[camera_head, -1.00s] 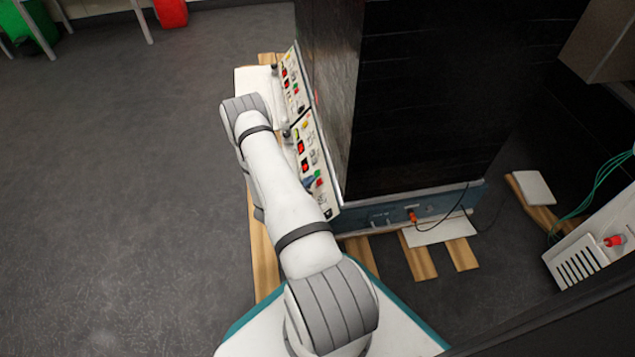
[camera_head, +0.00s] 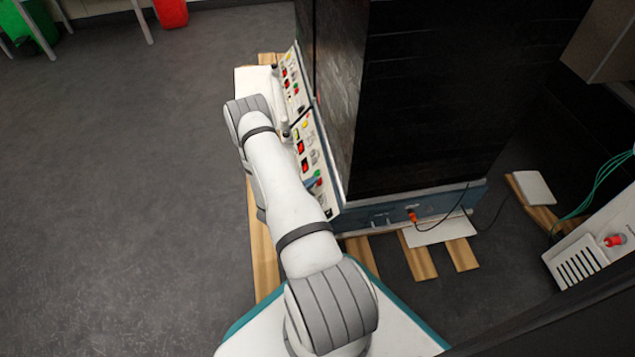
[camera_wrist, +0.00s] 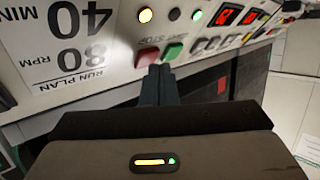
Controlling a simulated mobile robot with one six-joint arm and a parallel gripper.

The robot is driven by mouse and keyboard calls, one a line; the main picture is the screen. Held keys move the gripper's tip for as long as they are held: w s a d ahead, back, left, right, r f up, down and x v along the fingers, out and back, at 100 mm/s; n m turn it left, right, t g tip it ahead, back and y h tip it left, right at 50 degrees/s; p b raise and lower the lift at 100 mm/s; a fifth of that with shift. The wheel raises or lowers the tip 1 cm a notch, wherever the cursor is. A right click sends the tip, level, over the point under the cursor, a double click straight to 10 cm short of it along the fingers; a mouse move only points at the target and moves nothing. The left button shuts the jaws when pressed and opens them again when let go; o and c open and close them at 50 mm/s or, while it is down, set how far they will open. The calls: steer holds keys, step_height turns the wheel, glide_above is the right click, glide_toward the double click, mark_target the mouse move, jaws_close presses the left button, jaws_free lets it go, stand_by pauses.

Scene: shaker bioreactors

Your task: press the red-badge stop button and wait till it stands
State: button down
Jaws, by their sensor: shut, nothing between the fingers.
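In the wrist view the control panel shows upside down, with a red button (camera_wrist: 147,57) beside a green button (camera_wrist: 172,51) under printed lettering. My gripper (camera_wrist: 158,70) is shut and empty. Its dark fingertips are at the lower edge of these buttons, close to the red one; I cannot tell whether they touch it. In the head view the near control panel (camera_head: 307,150) is partly behind my arm, and the blue-grey fingertips (camera_head: 313,181) show at its button area.
A yellow lamp (camera_wrist: 145,15) and a green lamp (camera_wrist: 197,16) glow on the panel, near red displays (camera_wrist: 228,14). A run plan card (camera_wrist: 80,35) reads 40 min and 80 rpm. A second panel (camera_head: 291,82) stands farther back. Open floor (camera_head: 130,170) lies left.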

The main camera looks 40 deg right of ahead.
steer(key=shift+s+d+f, duration=0.15)
steer(key=shift+d+f, duration=0.1)
stand_by(1.0)
steer(key=shift+a+r, duration=0.1)
steer(key=shift+w+a+r+p, duration=0.3)
steer(key=shift+a+r, duration=0.15)
steer(key=shift+r, duration=0.1)
steer(key=shift+w+a+r+p, duration=0.45)
steer(key=shift+w+a+r, duration=0.05)
steer(key=shift+a+r, duration=0.3)
steer(key=shift+w+a+r+p, duration=0.45)
steer(key=shift+w+a+r, duration=0.05)
steer(key=shift+a+r, duration=0.3)
